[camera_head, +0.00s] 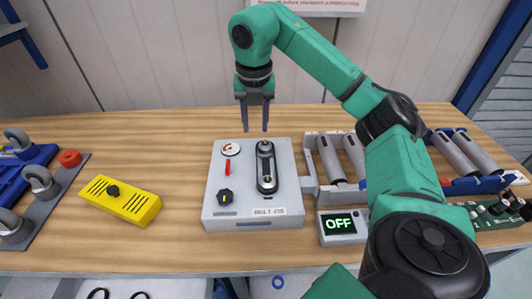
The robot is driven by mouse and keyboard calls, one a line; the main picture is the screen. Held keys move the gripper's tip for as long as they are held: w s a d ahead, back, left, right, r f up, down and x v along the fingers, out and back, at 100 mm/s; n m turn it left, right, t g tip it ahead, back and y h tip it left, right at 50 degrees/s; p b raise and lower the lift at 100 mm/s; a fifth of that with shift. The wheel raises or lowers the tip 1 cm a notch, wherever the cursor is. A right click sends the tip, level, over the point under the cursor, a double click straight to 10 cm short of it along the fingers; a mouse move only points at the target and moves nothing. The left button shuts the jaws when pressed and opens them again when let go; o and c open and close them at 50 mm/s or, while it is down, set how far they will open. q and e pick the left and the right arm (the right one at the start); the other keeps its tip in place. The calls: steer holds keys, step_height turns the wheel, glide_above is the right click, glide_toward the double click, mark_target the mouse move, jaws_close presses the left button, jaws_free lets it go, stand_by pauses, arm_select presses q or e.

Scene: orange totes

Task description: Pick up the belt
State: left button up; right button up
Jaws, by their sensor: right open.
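A black belt (259,168) runs as a long upright loop around two pulleys on top of a light grey box (232,214). The box's front label is too small to read surely. My right gripper (255,128) points down with its two fingers apart and nothing between them. In the picture it is just above the belt's far end; its height over the box is hard to tell. My left gripper is out of view.
The box also carries a gauge, a red lever and a black knob. A display (341,224) reading OFF and a rack with grey cylinders (329,158) stand right of it, partly behind my right arm. A yellow box (120,200) and a grey plate with wheels (40,220) are left. The wooden table (150,125) is clear behind.

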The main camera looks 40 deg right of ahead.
steer(key=f+p, duration=0.1)
steer(key=f, duration=0.8)
steer(key=f+p, duration=0.1)
steer(key=f, duration=0.3)
steer(key=shift+w+d+f+p, duration=0.2)
steer(key=shift+w+d+p, duration=0.05)
steer(key=shift+w+p, duration=0.15)
steer(key=shift+f, duration=0.25)
jaws_close()
